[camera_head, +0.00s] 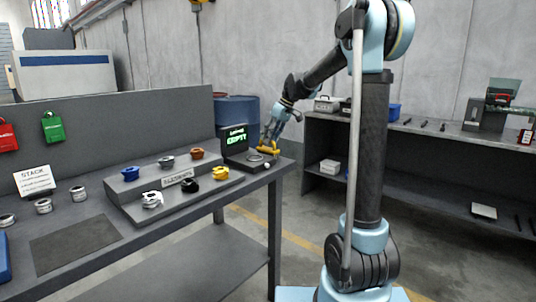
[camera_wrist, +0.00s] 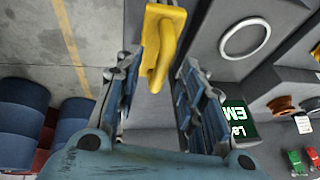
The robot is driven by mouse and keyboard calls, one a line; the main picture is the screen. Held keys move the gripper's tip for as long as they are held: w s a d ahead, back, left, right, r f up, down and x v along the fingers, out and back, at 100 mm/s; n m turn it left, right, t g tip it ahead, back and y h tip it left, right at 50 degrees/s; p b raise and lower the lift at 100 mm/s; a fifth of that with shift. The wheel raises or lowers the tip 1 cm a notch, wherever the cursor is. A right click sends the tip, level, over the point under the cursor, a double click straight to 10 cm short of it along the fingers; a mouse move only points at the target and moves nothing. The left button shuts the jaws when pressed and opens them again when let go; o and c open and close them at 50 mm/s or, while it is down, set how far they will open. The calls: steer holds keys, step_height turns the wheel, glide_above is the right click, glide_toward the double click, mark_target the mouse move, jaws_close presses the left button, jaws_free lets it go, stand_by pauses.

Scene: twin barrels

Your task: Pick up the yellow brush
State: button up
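The yellow brush (camera_head: 268,150) is at the right end of the grey workbench, by the small display screen. In the wrist view the yellow brush (camera_wrist: 160,40) extends down from the top edge, its narrow end between my fingertips. My gripper (camera_head: 272,138) is right at the brush in the head view. In the wrist view my gripper (camera_wrist: 158,66) is open, with one finger on each side of the brush. Whether a finger touches it is hard to tell.
The green-lettered screen (camera_head: 236,138) stands just left of the brush, with a pale ring (camera_wrist: 245,38) close by. A stepped stand (camera_head: 135,204) holds several coloured fittings. Blue barrels (camera_head: 237,112) stand behind the bench. The floor beyond the bench's right end is open.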

steer(key=shift+x, duration=0.8)
steer(key=shift+r, duration=0.1)
jaws_close()
step_height(320, 180, up, 10)
stand_by(0.5)
